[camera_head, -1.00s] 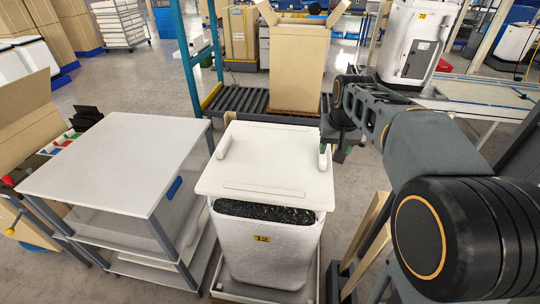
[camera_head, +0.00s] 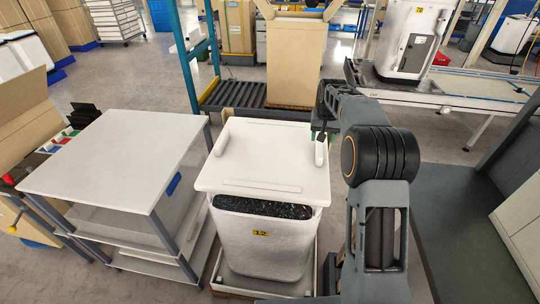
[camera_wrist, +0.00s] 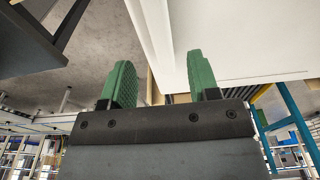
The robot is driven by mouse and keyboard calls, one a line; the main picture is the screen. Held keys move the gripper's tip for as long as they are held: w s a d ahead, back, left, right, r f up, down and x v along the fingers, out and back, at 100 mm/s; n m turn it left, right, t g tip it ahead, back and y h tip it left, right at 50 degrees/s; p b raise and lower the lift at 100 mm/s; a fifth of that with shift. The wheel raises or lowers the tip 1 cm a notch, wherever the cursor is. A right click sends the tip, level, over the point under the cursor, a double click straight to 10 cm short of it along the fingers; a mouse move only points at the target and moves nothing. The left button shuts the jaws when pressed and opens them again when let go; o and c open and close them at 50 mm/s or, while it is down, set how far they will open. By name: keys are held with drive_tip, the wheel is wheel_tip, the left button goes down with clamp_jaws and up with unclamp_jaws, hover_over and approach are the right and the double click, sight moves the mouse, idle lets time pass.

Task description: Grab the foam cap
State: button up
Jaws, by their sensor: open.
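Dark contents show under the cap's front edge. My gripper (camera_head: 321,138) is at the cap's right edge in the head view, partly hidden by my arm. In the wrist view my gripper (camera_wrist: 160,85) shows two green fingers spread apart with nothing held. The cap (camera_wrist: 245,40) fills the upper right there, its edge running between the fingers in the picture. Whether they touch it cannot be told.
A grey-white shelf table (camera_head: 120,160) stands close left of the container. Behind are a roller conveyor (camera_head: 235,97) and a tall open cardboard box (camera_head: 295,65). A white bench (camera_head: 440,100) with another white container (camera_head: 410,40) stands at the back right.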

sight(320, 146)
drive_tip(key=shift+w+f+p, duration=0.2)
drive_tip(key=shift+f+p, duration=0.1)
drive_tip(key=shift+f, duration=1.25)
drive_tip(key=shift+w+f+p, duration=0.2)
drive_tip(key=shift+f+p, duration=0.1)
drive_tip(key=shift+f, duration=1.2)
clamp_jaws()
